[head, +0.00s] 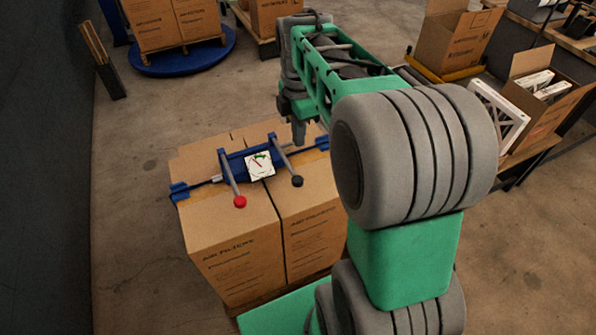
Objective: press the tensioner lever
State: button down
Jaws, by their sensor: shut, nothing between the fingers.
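A blue strapping tool (245,165) lies across the top of two cardboard boxes. It carries a white square dial (260,166) with a needle and a green zone. One lever (228,180) ends in a red knob (240,202), left of the dial. Another lever (285,160) ends in a black knob (297,181), right of the dial. Which one is the tensioner lever cannot be told from any label. My gripper (299,135) points down, shut and empty, just behind and right of the black-knobbed lever. Whether it touches anything is unclear.
Behind are stacked boxes on a blue round platform (185,55). Open cartons (540,100) stand on a bench at right. My arm covers the area right of the boxes.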

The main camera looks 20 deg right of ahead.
aim_at(298, 179)
notch_tip(298, 179, down, 14)
jog(key=shift+p, duration=0.75)
